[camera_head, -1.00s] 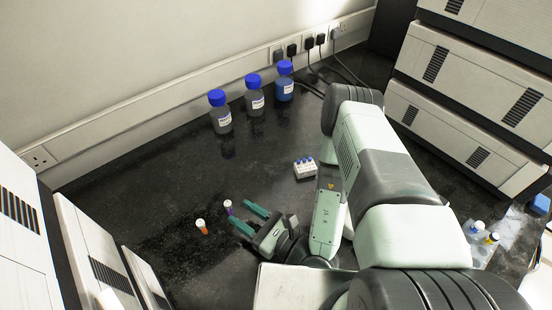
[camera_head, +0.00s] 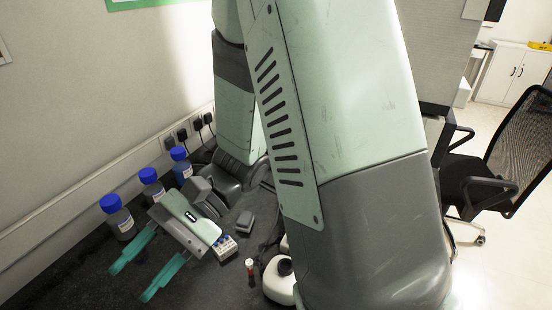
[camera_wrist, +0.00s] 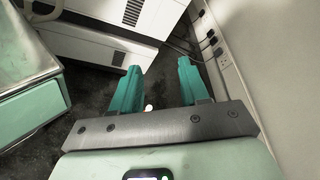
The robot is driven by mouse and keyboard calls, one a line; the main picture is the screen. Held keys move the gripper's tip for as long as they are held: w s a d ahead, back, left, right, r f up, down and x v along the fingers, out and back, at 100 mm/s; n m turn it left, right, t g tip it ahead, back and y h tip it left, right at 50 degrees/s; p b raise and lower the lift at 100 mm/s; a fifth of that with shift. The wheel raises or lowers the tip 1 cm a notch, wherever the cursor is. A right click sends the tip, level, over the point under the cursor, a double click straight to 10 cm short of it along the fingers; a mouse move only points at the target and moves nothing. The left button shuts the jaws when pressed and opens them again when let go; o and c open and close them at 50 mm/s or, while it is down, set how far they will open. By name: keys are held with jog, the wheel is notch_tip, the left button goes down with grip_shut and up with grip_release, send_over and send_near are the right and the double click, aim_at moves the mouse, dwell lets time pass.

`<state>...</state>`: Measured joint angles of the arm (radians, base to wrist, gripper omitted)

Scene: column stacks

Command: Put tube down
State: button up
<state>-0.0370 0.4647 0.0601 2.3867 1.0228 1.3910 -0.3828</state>
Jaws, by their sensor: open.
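A small tube (camera_head: 250,269) with a pale cap and a red body stands upright on the dark bench in the head view, right of my gripper and apart from it. My gripper (camera_head: 132,283) is open, with its two green fingers spread over the bench at the lower left. In the wrist view the open fingers (camera_wrist: 159,68) show nothing gripped between their tips. A small pale spot (camera_wrist: 148,107) shows beside the left finger; I cannot tell what it is.
A small white rack (camera_head: 223,247) with blue-capped vials lies by my wrist. Three blue-capped bottles, including a clear one (camera_head: 117,218), stand along the wall. A white rounded device (camera_head: 279,282) is beside the tube. Wall plugs (camera_head: 197,125) are behind; a chair (camera_head: 490,170) is right.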

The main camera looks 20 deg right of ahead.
jog(key=s+d+r+n+t+h, duration=0.1)
jog(key=d+r+n+t+h, duration=0.1)
jog(key=d+r+t+h, duration=0.4)
jog(key=d+r+n+t+h, duration=0.2)
jog(key=d+r+t+h, duration=0.4)
jog(key=d, duration=0.7)
notch_tip(320, 180, up, 2)
jog(key=shift+s+r+t, duration=0.15)
jog(key=shift+s+t, duration=0.2)
jog(key=shift+t, duration=0.45)
jog(key=o, duration=0.4)
jog(key=shift+w, duration=0.2)
jog(key=o, duration=0.6)
jog(key=w+f, duration=0.1)
jog(key=w+f+m+g, duration=0.1)
jog(key=w, duration=0.1)
jog(key=w+a+f+m, duration=0.1)
jog(key=w+f, duration=0.1)
jog(key=shift+w+g, duration=0.2)
jog(key=shift+g, duration=0.1)
jog(key=shift+o, duration=0.2)
jog(key=m+g, duration=0.4)
jog(key=m, duration=0.3)
send_over(249, 262)
notch_tip(249, 262, down, 30)
jog(key=shift+r, duration=0.1)
